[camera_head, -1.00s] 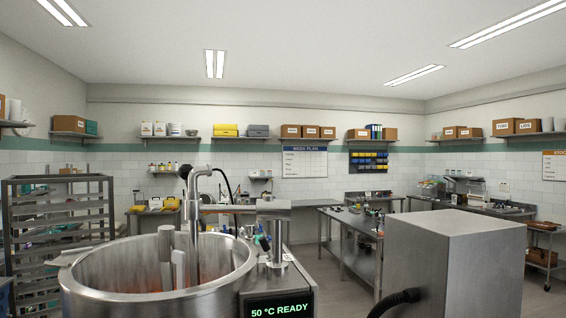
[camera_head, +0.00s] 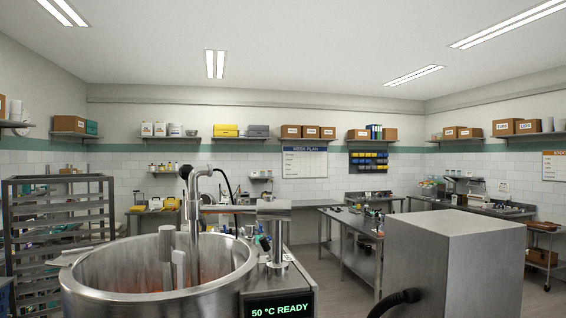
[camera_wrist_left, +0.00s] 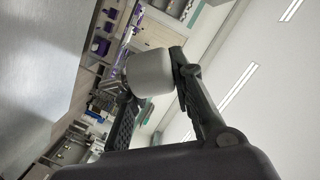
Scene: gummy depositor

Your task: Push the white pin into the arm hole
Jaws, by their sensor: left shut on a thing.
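In the left wrist view, a pale grey-white, smooth cylindrical piece (camera_wrist_left: 150,73) sits between the dark fingers of my left gripper (camera_wrist_left: 153,80). It looks like the white pin, and its far end is hidden. My left gripper is shut on it. In the head view, a steel arm (camera_head: 245,207) reaches across beside the kettle (camera_head: 160,283) on an upright post (camera_head: 277,245). I cannot make out the arm hole. Neither gripper shows in the head view.
A control panel (camera_head: 280,308) reads "50 °C READY" at the kettle's lower right. A large steel cabinet (camera_head: 450,262) stands at the right front. A tray rack (camera_head: 58,235) stands at the left. Worktables (camera_head: 350,225) line the back, with open floor before them.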

